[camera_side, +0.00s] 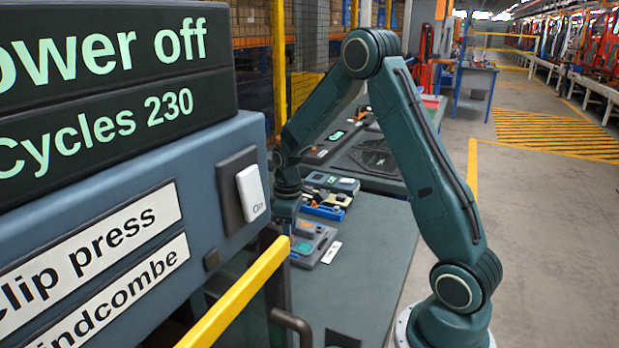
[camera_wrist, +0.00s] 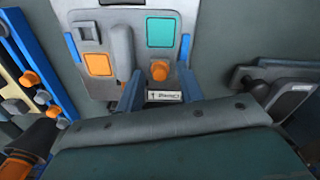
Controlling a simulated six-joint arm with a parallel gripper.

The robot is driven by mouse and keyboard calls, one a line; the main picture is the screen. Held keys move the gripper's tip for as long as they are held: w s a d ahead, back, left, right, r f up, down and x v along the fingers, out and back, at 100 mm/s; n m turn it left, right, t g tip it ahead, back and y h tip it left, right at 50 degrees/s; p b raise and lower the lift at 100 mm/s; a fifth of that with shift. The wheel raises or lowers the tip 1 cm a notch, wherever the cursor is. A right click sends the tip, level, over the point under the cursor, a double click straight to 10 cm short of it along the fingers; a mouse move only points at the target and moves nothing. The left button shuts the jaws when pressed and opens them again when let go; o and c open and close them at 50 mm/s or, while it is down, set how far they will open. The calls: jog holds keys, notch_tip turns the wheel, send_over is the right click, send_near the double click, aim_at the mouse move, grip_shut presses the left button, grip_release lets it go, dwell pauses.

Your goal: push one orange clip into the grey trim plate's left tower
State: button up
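The grey plate (camera_wrist: 112,88) with an orange square and a teal square fills the top middle of the wrist view; I take it as the trim plate. It also shows on the bench in the side view (camera_side: 325,246). An orange knob-like piece (camera_wrist: 160,70) shows on or above its right part; I cannot tell if it is a clip. My gripper (camera_wrist: 160,88) has its two blue fingers apart, with a white label visible between them. Its fingertips are not clear in the side view. More orange clips (camera_wrist: 28,78) lie along a blue-edged rack at left. I cannot tell which part is the left tower.
The blue rack (camera_side: 323,212) stands behind the plate on the bench. A dark device (camera_wrist: 290,92) is at right in the wrist view. The clip press cabinet (camera_side: 110,235) and a yellow bar (camera_side: 235,292) stand in the foreground. The near bench top (camera_side: 370,270) is mostly clear.

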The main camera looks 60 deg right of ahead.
notch_tip(320, 180, up, 14)
dwell(0.7)
jog(key=shift+f, duration=0.1)
dwell(0.5)
jog(key=s+a+r+m+t, duration=0.2)
jog(key=s+a+r+t, duration=0.1)
jog(key=s+a+r, duration=0.65)
jog(key=s+a+f+t, duration=0.1)
jog(key=s+a, duration=0.2)
jog(key=s, duration=0.3)
jog(key=s+a+m+t, duration=0.1)
jog(key=s+a, duration=0.1)
jog(key=s, duration=0.4)
jog(key=shift+s+a+f+t, duration=0.15)
jog(key=shift+a+f+t, duration=0.15)
jog(key=shift+a+f, duration=0.1)
